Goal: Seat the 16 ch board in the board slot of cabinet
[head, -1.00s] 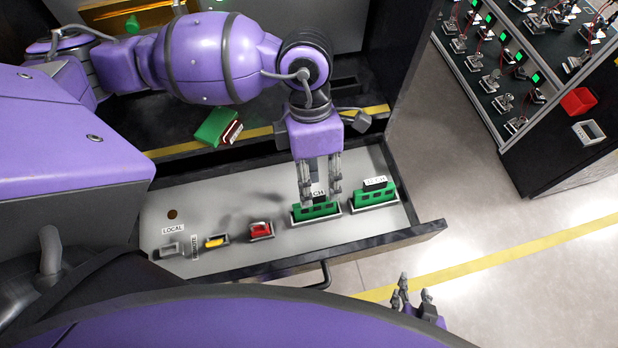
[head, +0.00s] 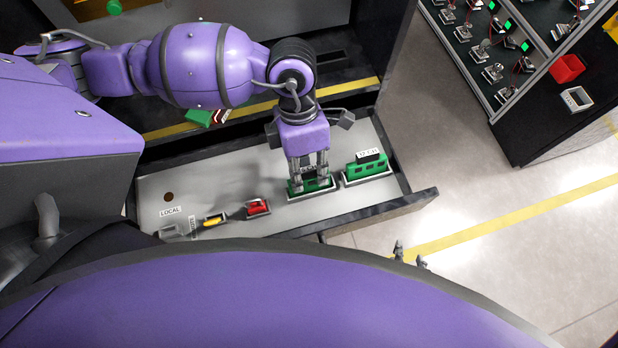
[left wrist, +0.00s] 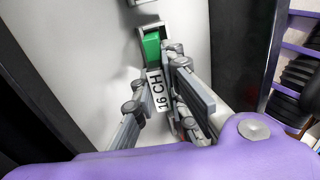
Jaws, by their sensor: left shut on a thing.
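The 16 ch board (head: 311,187) is green with a white label on top. It stands in a pale holder in the open drawer. In the left wrist view its "16 CH" label (left wrist: 157,92) shows between my fingers. My left gripper (head: 309,178) points down and is shut on the board, hiding part of it. The cabinet (head: 345,75) is dark, behind the drawer. I cannot make out which opening is its board slot. My right gripper (head: 410,257) shows only as two separate fingertips beyond my body; it is apart from the drawer.
A second green board (head: 368,166) stands right of the held one. Left of it are a red part (head: 258,207) and a yellow part (head: 213,220) in the drawer (head: 250,180). A green and red item (head: 208,116) lies behind. Open floor and a rack (head: 540,105) are right.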

